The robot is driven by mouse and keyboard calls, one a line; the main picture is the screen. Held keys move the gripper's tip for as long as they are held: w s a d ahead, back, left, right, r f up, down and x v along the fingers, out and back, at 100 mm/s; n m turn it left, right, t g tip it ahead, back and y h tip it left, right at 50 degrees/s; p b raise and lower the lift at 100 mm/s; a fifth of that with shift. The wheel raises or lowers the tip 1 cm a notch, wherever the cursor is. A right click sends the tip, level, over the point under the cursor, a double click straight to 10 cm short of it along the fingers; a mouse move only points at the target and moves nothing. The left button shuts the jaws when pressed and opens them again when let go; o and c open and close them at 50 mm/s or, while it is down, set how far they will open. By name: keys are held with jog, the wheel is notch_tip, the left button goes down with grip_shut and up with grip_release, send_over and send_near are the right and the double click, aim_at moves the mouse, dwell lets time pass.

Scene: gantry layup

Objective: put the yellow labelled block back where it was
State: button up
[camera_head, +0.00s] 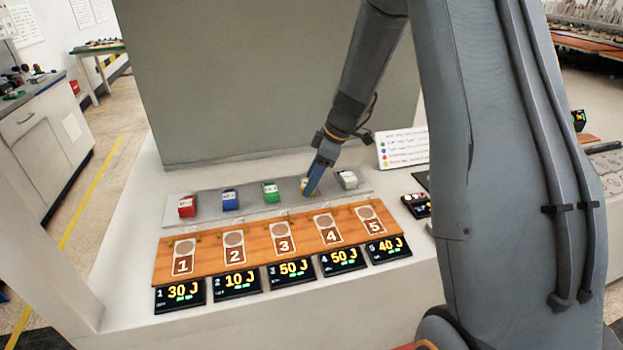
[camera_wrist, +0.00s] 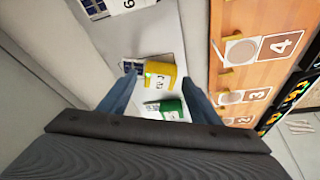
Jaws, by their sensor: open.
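The yellow labelled block (camera_head: 305,184) is on the grey strip (camera_head: 210,213), in the row between the green block (camera_head: 270,192) and the grey block (camera_head: 347,180). My gripper (camera_head: 314,182) is low over it and partly hides it in the head view. In the wrist view the open fingers of my gripper (camera_wrist: 159,80) appear on either side of the yellow block (camera_wrist: 160,74), with gaps between. The green block (camera_wrist: 172,108) shows nearer the palm. I cannot tell whether a finger touches the yellow block.
A red block (camera_head: 186,207) and a blue block (camera_head: 230,200) stand further left on the strip. In front is a wooden board (camera_head: 210,262) with numbered places 1 to 5 and lit energy displays (camera_head: 238,284). A grey panel (camera_head: 260,80) rises behind. A legend card (camera_head: 402,148) stands right.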

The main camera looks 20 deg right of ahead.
jog(key=b+v, duration=0.4)
jog(key=v, duration=0.7)
jog(key=s+a+f+m+h, duration=0.1)
jog(key=s+f+m, duration=0.2)
jog(key=s, duration=0.4)
jog(key=s+a+f+m+h, duration=0.1)
jog(key=s+f+m, duration=0.1)
jog(key=s+m, duration=0.4)
jog(key=s+a+f+m+h, duration=0.2)
jog(key=s+f+m, duration=0.1)
jog(key=s, duration=0.7)
jog(key=shift+s+f+m, duration=0.15)
jog(key=shift+f+m, duration=0.2)
jog(key=shift+m, duration=0.45)
